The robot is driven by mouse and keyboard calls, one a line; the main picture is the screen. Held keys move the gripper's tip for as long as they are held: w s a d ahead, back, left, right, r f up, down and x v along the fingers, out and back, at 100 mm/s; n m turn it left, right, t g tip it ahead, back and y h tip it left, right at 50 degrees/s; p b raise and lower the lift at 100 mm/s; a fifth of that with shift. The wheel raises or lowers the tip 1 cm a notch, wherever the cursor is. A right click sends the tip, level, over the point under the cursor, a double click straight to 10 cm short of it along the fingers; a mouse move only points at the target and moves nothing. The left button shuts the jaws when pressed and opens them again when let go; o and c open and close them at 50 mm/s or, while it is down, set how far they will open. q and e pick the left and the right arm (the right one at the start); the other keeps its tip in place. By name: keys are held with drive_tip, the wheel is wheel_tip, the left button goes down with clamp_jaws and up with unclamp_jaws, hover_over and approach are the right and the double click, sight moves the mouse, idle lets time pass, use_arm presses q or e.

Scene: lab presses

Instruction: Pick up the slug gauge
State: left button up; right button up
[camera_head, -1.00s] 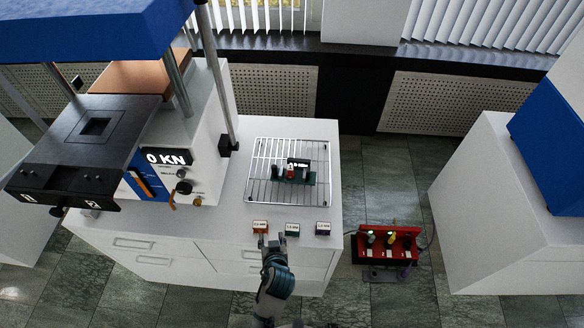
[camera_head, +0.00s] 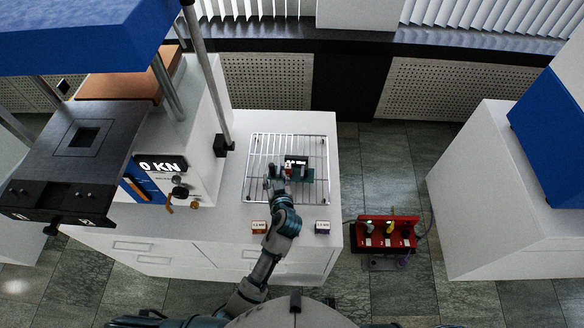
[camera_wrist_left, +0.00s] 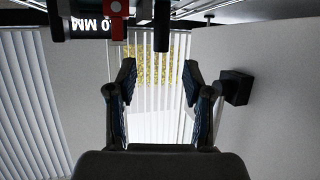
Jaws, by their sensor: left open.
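The slug gauge (camera_head: 306,172) is a small device with a dark green base, a red part and a black display. It sits on the wire rack (camera_head: 262,145) on the white cabinet. In the left wrist view its display (camera_wrist_left: 95,26) shows upside down at the top edge, with the red part beside it. My left gripper (camera_head: 277,183) is over the front of the rack, just in front and to the left of the gauge, and partly covers it. Its fingers (camera_wrist_left: 159,75) are apart with nothing between them.
A press with a black plate (camera_head: 85,150) and a display reading 0 KN is at left. A red stand (camera_head: 388,234) is on the right.

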sight(273, 168)
use_arm(q)
drive_tip(key=shift+x, duration=0.9)
drive_tip(key=shift+w+f, duration=0.15)
drive_tip(key=shift+w, duration=0.2)
drive_tip(key=shift+w+a, duration=0.2)
drive_tip(key=shift+a, duration=0.05)
drive_tip(key=x, duration=0.5)
drive_tip(key=shift+a+f, duration=0.2)
drive_tip(key=shift+d, duration=0.3)
drive_tip(key=shift+d+r, duration=0.1)
drive_tip(key=shift+d, duration=0.05)
drive_tip(key=shift+c, duration=0.8)
drive_tip(key=c, duration=0.8)
drive_tip(key=shift+a, duration=0.2)
clamp_jaws()
